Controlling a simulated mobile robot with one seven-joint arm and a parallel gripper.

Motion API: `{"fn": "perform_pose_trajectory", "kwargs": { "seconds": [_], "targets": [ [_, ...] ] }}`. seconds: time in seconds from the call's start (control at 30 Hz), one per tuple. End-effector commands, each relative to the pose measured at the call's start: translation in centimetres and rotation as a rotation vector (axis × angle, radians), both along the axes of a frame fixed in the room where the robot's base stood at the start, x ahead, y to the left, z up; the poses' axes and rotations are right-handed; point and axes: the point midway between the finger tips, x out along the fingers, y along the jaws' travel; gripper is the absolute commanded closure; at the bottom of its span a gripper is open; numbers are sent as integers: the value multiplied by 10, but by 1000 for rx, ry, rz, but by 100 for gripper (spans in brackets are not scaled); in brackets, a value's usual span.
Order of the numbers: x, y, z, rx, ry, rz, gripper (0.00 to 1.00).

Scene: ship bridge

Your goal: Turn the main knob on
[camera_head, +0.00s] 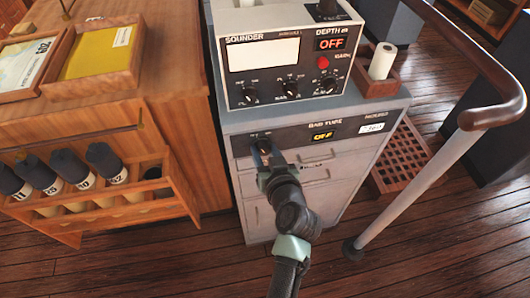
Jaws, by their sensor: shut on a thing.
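A grey cabinet (236,118) stands in the middle of the view, with a dark panel strip along its upper front. A small dark knob (258,136) sits at the strip's left end, mostly hidden behind my gripper. My gripper (263,148) reaches up from below and is shut on this knob. The knob's pointer direction cannot be made out. To its right, a small display (322,136) on the strip reads "OFF" in yellow letters.
A sounder box (290,55) with several knobs and a red "OFF" depth display stands on the cabinet. A wooden chart desk (100,114) with rolled charts is at left. A handrail (440,165) stands at right. Wooden floor lies in front.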

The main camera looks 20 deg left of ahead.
Motion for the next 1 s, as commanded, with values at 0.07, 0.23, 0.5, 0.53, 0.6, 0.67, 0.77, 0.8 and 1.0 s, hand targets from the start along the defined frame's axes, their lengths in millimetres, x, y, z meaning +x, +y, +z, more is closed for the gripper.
{"fn": "perform_pose_trajectory", "kwargs": {
  "seconds": [0.07,0.23,0.5,0.53,0.6,0.67,0.77,0.8,1.0],
  "targets": [
    [1,-1,-3,51,33,0,100],
    [2,-2,-4,179,119,-2,100],
    [2,-3,-5,392,264,-1,100],
    [2,-3,-5,415,279,-1,100],
    [2,-3,-5,467,314,-1,100],
    [2,-3,-5,508,344,0,100],
    [2,-4,-5,573,387,-1,100],
    [2,-4,-5,596,403,-1,100],
    [2,-4,-5,690,467,-1,100]
  ]
}}
